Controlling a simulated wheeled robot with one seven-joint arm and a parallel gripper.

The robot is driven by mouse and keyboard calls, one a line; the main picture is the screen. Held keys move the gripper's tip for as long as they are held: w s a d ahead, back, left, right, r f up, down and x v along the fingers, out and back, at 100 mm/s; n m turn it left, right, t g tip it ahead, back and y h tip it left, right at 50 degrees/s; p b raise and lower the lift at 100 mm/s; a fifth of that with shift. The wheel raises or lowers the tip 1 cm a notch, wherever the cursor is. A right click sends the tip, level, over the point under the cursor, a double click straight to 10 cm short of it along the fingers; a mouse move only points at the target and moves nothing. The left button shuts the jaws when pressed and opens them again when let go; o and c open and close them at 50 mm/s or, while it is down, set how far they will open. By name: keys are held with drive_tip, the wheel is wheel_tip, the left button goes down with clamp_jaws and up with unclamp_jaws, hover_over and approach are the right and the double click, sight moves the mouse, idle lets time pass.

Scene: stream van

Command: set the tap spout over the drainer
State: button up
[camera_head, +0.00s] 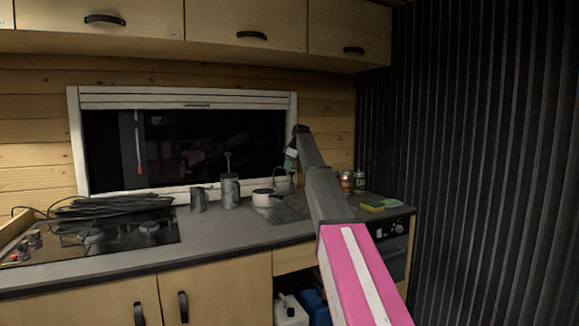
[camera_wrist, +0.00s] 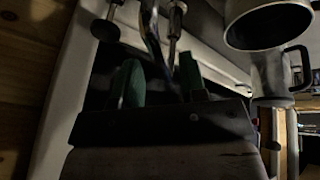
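My gripper (camera_head: 289,160), with green fingers, hangs at the end of my arm over the back of the counter, near the window. The thin metal tap (camera_head: 284,176) stands just below it, partly hidden by my arm. In the wrist view my green fingers (camera_wrist: 160,82) are apart, and the shiny tap spout (camera_wrist: 152,38) shows between and beyond them. I cannot tell whether they touch it. The ribbed drainer (camera_head: 284,214) lies on the counter in front of the tap, its right part hidden by my arm.
A white pot (camera_head: 262,198) stands left of the drainer, close to the tap. Grey metal vessels (camera_head: 229,190) stand further left. Cans (camera_head: 359,182) and a yellow-green sponge (camera_head: 374,206) are at the right.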

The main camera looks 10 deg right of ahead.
drive_tip(key=shift+f, duration=0.2)
clamp_jaws()
drive_tip(key=shift+a, duration=0.15)
drive_tip(key=s+a+m+g+h, duration=0.1)
drive_tip(key=s+a+m+h, duration=0.2)
drive_tip(key=m, duration=1.5)
drive_tip(key=shift+a+h, duration=2)
drive_tip(key=shift+a, duration=2.4)
